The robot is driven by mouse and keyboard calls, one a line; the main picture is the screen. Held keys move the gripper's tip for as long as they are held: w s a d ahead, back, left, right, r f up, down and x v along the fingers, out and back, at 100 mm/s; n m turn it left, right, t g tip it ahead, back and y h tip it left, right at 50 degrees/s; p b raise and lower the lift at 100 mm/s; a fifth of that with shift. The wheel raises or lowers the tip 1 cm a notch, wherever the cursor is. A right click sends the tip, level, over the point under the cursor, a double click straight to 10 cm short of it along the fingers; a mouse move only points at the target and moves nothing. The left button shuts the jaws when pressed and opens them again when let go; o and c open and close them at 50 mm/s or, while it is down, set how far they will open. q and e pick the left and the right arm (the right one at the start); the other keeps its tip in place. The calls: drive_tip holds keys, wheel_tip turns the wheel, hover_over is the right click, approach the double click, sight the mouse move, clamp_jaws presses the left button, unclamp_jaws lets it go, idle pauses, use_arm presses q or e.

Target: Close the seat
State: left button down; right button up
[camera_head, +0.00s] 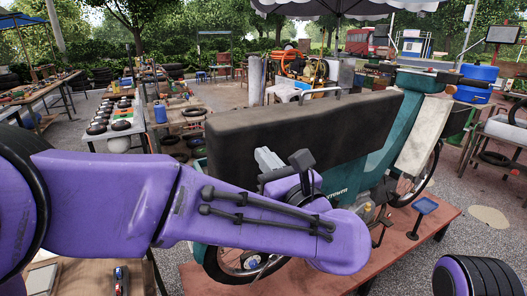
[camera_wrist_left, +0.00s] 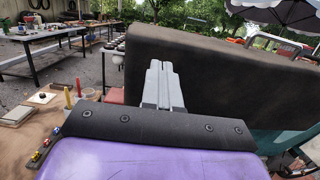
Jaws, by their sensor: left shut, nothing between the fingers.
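The long dark brown seat (camera_head: 325,125) of a teal scooter (camera_head: 375,160) stands tipped up, its broad face toward me. In the left wrist view the seat (camera_wrist_left: 225,65) fills the upper right. My left gripper (camera_head: 265,158) is shut and empty in front of the seat's lower left part. Its grey fingers (camera_wrist_left: 159,68) point at the seat's left part in the left wrist view; I cannot tell whether they touch it. My left arm hides the scooter's lower middle. My right gripper is not in view.
The scooter stands on a reddish platform (camera_head: 430,225). Cluttered workbenches (camera_head: 125,110) stand at the left and back, and a blue barrel (camera_head: 478,83) at the right. A wooden surface with small items (camera_wrist_left: 30,135) is at the near left in the left wrist view.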

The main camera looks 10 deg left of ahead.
sight(237, 125)
use_arm(q)
drive_tip(key=p+x, duration=0.5)
drive_tip(key=x, duration=0.5)
drive_tip(key=shift+r, duration=0.15)
drive_tip(key=shift+w+a, duration=0.3)
drive_tip(key=shift+w, duration=0.05)
drive_tip(key=shift+w+a, duration=0.1)
